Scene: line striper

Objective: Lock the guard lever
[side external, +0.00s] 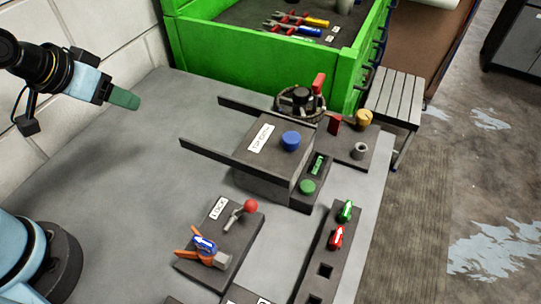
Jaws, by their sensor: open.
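A dark block (238,250) with a white label that seems to read LOCK (217,208) lies on the grey table, low centre. A short metal lever with a red ball knob (250,206) stands on it, tilted up to the right. At its front left is an orange handle piece (188,256) with a blue arrow tag (205,244) and a grey metal end. I cannot tell for sure which part is the guard lever. My gripper (126,99), with green fingertips, is high at the upper left, well away from the block and empty.
A raised dark box (262,155) with a blue knob (291,140) and a handwheel (299,101) stand behind. A dark strip (325,255) with red and green arrow tags lies right. A green toolbox (250,52) stands at the back. The table's left (130,185) is clear.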

